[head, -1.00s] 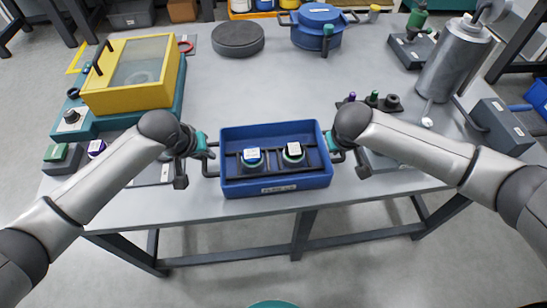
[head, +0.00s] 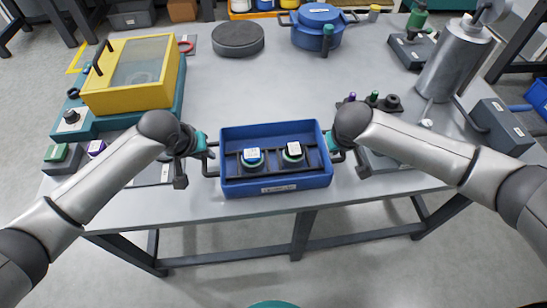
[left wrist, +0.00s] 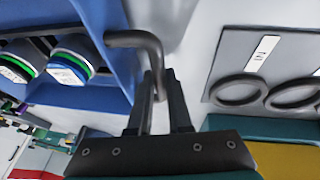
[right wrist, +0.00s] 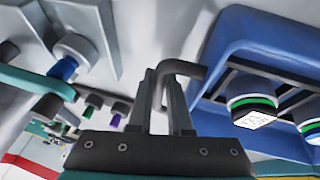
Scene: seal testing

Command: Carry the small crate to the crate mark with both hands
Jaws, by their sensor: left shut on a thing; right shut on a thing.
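The small blue crate (head: 275,187) is at the front middle of the table, between my two hands. It holds two jars, a left one (head: 252,157) and a right one (head: 293,152), standing in a dark rack. My left gripper (head: 208,155) is shut on the crate's left bar handle, which also shows in the left wrist view (left wrist: 140,40). My right gripper (head: 338,155) is shut on the right handle, also seen in the right wrist view (right wrist: 185,66). The crate looks about level. I cannot tell whether its base touches the table. I cannot make out the crate mark.
A yellow-framed box (head: 130,95) stands at the left on a teal base. A dark round disc (head: 238,38) and a blue lidded pot (head: 318,30) are at the back. A grey cylinder (head: 453,62) stands at the right. The table's middle (head: 270,90) is clear behind the crate.

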